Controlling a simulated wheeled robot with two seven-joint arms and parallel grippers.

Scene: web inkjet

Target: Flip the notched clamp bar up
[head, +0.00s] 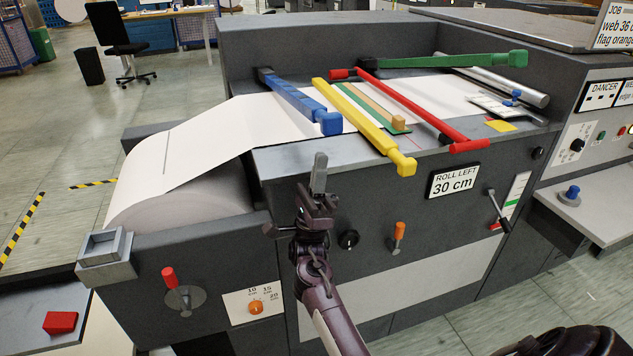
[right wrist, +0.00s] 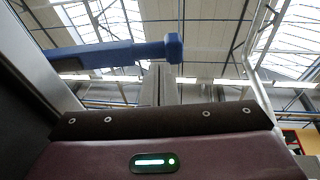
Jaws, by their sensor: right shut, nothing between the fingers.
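A blue bar (head: 298,100) with notch-like breaks along its length lies across the white paper web (head: 235,122), its square end block over the front edge of the machine. It looks like the notched clamp bar. In the right wrist view the blue bar (right wrist: 110,55) crosses above and beyond the fingers. My right gripper (head: 319,172) is shut and empty, fingers pointing up, in front of the machine face and below the bar's end block. I see no clear contact with the bar. My left gripper is not in view.
A yellow bar (head: 365,127) lies just right of the blue one. A red bar (head: 425,112) and a green bar (head: 450,61) are further right. The front face carries a red-handled lever (head: 169,278), an orange-handled lever (head: 399,231) and a "ROLL LEFT 30 cm" sign (head: 453,181).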

